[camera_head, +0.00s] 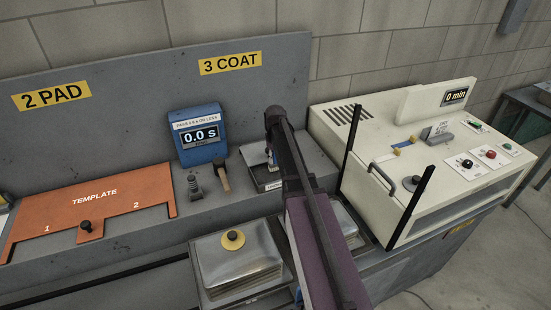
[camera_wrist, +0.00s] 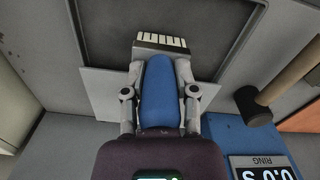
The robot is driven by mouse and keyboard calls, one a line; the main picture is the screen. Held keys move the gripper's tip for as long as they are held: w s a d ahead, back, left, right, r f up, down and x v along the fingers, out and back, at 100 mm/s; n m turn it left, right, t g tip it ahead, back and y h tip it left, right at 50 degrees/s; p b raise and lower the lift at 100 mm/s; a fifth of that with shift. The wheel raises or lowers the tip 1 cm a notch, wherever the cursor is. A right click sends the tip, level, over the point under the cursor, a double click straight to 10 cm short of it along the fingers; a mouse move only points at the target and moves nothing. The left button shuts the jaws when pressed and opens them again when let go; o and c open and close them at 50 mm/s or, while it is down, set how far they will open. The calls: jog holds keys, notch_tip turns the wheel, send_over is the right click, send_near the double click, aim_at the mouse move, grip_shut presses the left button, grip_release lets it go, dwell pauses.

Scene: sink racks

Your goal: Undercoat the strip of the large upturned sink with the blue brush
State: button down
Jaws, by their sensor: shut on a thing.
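My gripper (camera_wrist: 160,85) is shut on the blue brush (camera_wrist: 158,105), holding its handle between the two fingers. The brush's pale bristle end (camera_wrist: 160,42) points away from the gripper, over or in a dark tray (camera_wrist: 112,30); contact cannot be told. In the head view the tray (camera_head: 258,177) stands on the bench behind my arm, which hides most of the gripper and brush. An upturned metal sink (camera_head: 215,262) with a yellow disc and black knob sits at the front. A second one (camera_head: 348,222) is partly hidden by my arm. Which is larger is unclear.
A blue timer reading 0.0 s (camera_head: 198,135) stands left of the tray, with a mallet-like tool (camera_head: 222,178) near it. An orange template (camera_head: 90,210) lies at left. A cream machine reading 0 min (camera_head: 420,150) with black uprights stands close on the right.

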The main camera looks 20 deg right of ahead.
jog(key=shift+f+b, duration=0.5)
dwell(0.8)
jog(key=shift+s, duration=0.1)
dwell(1.3)
jog(key=shift+r, duration=0.1)
jog(key=shift+r+p, duration=3.4)
jog(key=shift+p, duration=0.1)
jog(key=shift+f, duration=0.1)
